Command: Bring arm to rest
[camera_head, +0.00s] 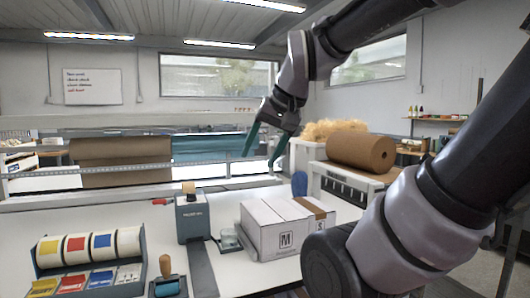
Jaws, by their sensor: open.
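My arm reaches in from the right and arches over the bench. My gripper (262,157) hangs near the middle of the view, above the white table (150,219). Its two fingers point down and are spread apart, with nothing between them. Below it, a closed white carton (281,236) with brown tape stands on the table. The gripper is apart from the carton and from the table.
A grey dispenser (192,219) stands left of the carton. A rack of colored tape rolls (88,247) and a wooden-handled stamp (167,281) are at the front left. A brown paper roll (361,151) lies on a white machine (338,183) at right.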

